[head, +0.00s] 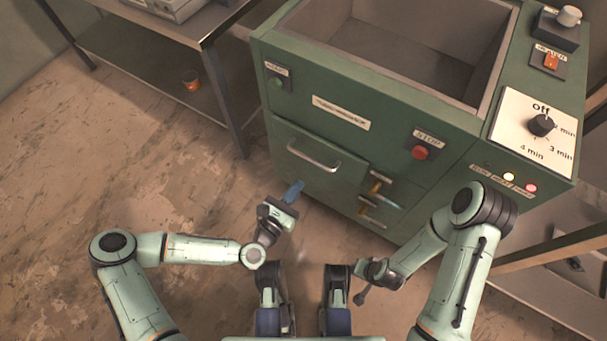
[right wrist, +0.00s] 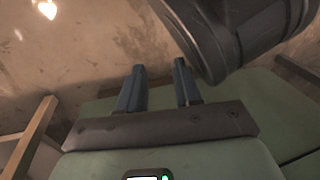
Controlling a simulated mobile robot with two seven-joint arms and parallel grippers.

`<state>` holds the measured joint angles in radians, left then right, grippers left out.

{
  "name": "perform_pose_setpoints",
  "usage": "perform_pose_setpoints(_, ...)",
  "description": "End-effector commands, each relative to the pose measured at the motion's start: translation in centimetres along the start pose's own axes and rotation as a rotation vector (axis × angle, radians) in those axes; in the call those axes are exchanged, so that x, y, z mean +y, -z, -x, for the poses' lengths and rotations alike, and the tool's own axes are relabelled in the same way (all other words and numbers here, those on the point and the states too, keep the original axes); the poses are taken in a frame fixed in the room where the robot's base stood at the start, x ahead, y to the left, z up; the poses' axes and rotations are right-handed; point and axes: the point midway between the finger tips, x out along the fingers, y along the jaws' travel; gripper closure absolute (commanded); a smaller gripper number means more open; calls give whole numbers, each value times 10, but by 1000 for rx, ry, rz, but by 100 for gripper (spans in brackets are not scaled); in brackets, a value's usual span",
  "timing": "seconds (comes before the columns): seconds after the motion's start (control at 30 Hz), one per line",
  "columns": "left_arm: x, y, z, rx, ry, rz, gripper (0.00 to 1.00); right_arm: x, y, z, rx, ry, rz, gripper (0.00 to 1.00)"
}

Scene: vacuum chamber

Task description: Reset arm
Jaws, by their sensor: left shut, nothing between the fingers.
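My left gripper (head: 293,191) is in front of the green machine's lower front in the head view. Its blue fingers are together, with nothing between them. It is left of the yellow-handled latches and looks apart from the machine. My right arm (head: 458,265) is bent at the right, its wrist low in front of the machine. In the head view its fingers are not clear. In the right wrist view my right gripper (right wrist: 160,72) shows two blue fingers apart, with nothing between them.
The green machine (head: 290,135) has an open top chamber, a drawer handle (head: 314,160), a red stop button (head: 420,153), a dial (head: 541,125) and yellow-handled latches (head: 373,203). The left floor is clear.

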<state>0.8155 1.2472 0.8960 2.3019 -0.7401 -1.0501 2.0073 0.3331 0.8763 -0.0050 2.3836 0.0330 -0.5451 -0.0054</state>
Motion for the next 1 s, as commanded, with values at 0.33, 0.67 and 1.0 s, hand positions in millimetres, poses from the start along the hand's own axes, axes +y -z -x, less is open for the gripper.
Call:
perform_pose_setpoints(0.33,0,-1,6,-1,0,0,100,-2,2,2,7,3,2,66)
perform_pose_setpoints(0.67,-3,-101,10,-28,0,-16,100,-25,-28,91,-78,21,20,66)
perform_pose_setpoints(1.0,4,-224,-1,-60,0,-37,100,-61,-64,200,-231,43,54,66)
